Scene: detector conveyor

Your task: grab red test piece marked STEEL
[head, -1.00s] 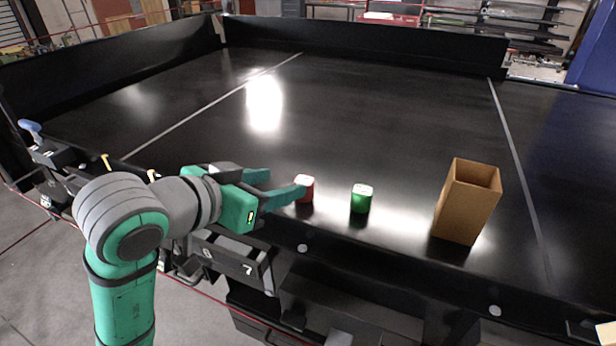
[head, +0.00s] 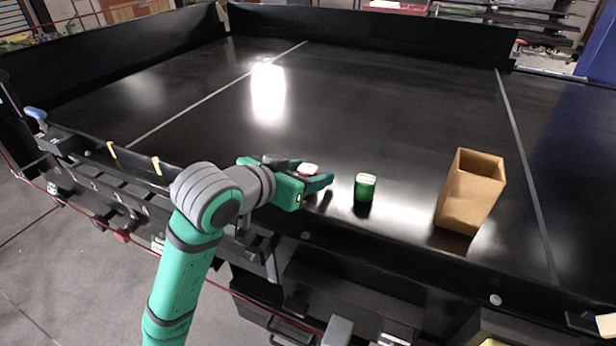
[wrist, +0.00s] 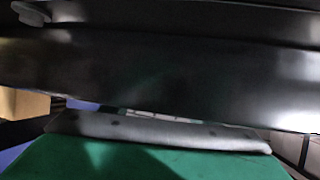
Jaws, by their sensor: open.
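The red test piece (head: 308,170) stands on the black belt, its pale top and a little of its red side showing in the head view. Its lower part is hidden by my gripper's near finger. My gripper (head: 308,177) is open, with one green finger in front of the piece and the other behind its left side. The piece appears to be between the fingers; I cannot tell whether they touch it. Any marking on it is too small to read. The wrist view shows green and grey gripper parts and dark surfaces, but not the piece.
A green piece (head: 365,188) with a pale top stands a short way right of my gripper. A tall open brown box (head: 470,195) stands further right. The black conveyor belt (head: 400,110) is clear behind them. Dark side walls edge the belt.

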